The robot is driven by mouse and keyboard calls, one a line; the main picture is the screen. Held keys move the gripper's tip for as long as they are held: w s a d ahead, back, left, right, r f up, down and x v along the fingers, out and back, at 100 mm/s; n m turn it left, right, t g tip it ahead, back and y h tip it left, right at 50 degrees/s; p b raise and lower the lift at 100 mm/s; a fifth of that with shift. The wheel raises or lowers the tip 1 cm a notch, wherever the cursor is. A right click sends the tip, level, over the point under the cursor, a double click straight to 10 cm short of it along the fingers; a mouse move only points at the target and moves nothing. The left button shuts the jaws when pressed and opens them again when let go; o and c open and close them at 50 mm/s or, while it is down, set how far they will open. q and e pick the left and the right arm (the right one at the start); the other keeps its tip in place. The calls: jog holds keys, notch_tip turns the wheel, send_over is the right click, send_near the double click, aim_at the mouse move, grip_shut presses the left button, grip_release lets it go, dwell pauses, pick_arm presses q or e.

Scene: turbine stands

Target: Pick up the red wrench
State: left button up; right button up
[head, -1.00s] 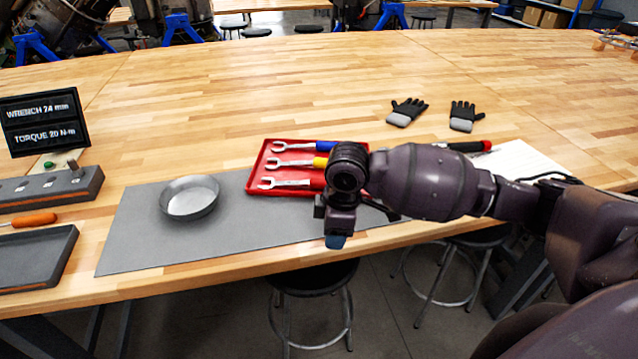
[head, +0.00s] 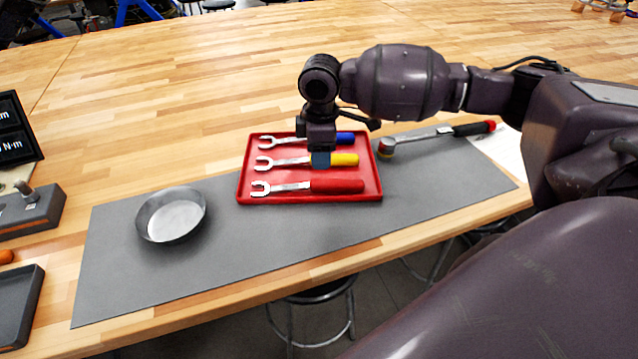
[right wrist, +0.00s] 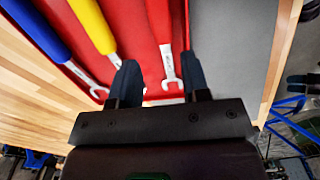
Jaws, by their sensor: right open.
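The red wrench (head: 337,186) lies in the red tray (head: 375,190), nearest the tray's front edge, its open jaw to the left. Yellow (head: 343,159) and blue (head: 345,138) wrenches lie behind it. My right gripper (head: 320,160) points down over the tray, hiding part of the yellow wrench. In the right wrist view the fingers of this gripper (right wrist: 160,75) are open, and the red wrench (right wrist: 166,45) shows between them near its metal shaft. I cannot tell the height gap exactly. My left gripper is not in view.
A grey round dish (head: 172,215) stands on the grey mat (head: 250,250) left of the tray. A torque wrench (head: 440,135) with a black and red handle lies to the right. The mat in front of the tray is clear.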

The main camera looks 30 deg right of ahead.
aim_at(321, 181)
notch_tip(321, 181, down, 4)
jog(key=shift+w+r, duration=0.1)
jog(key=shift+r, duration=0.1)
jog(key=shift+s+f+b, duration=0.2)
jog(key=shift+f+b, duration=0.2)
jog(key=shift+f, duration=2.2)
grip_shut()
